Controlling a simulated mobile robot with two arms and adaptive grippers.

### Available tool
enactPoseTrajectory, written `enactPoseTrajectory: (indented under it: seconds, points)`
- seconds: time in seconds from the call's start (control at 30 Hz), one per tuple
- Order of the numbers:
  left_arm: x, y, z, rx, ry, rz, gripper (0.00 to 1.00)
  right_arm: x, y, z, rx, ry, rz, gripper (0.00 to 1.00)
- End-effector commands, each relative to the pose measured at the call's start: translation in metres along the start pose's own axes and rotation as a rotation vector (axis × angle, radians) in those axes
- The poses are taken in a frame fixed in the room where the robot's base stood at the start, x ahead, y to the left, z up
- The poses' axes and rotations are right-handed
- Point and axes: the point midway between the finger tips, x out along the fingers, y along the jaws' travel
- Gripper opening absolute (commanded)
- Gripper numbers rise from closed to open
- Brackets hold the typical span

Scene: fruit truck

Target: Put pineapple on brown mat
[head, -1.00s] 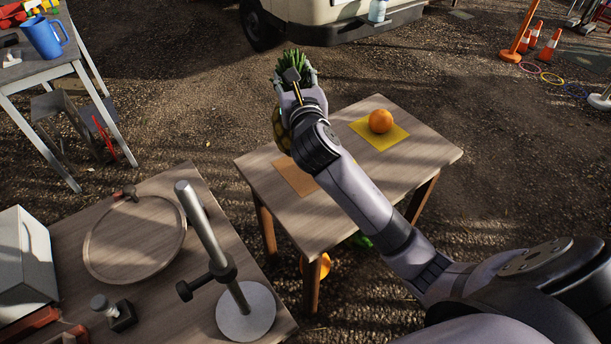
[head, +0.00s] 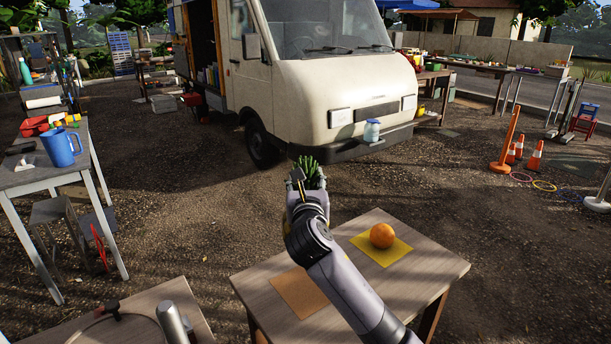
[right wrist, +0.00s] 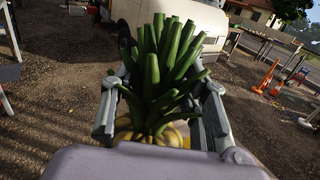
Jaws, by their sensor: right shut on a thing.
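The pineapple shows its green leafy crown (head: 308,174) in the head view, just beyond my right gripper (head: 306,188). In the right wrist view the crown (right wrist: 163,65) rises between the two fingers of the right gripper (right wrist: 160,112), with a bit of yellow fruit below. The right gripper is shut on the pineapple and holds it in the air above the far side of the small wooden table. The fruit's body is mostly hidden by the gripper and wrist. The brown mat (head: 300,291) lies bare on the table's left part. My left gripper is not in view.
An orange (head: 382,235) sits on a yellow mat (head: 370,252) on the same wooden table (head: 440,272). A white truck (head: 330,75) stands behind. A grey table with a blue mug (head: 60,148) is at the left. Another wooden table (head: 150,305) is at the lower left.

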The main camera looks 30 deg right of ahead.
Motion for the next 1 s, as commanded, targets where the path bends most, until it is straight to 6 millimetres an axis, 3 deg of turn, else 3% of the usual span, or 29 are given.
enactPoseTrajectory:
  seconds: [0.33, 0.67, 1.0]
  points:
    - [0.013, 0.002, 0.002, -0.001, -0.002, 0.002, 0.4, 0.0, 0.0, -0.068, 0.003, -0.01, 0.002, 0.0]
    - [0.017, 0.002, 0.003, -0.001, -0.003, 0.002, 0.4, 0.0, 0.0, -0.092, 0.002, -0.012, 0.002, 0.0]
    - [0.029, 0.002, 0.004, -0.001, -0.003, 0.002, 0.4, 0.001, 0.001, -0.138, 0.002, -0.012, 0.002, 0.0]
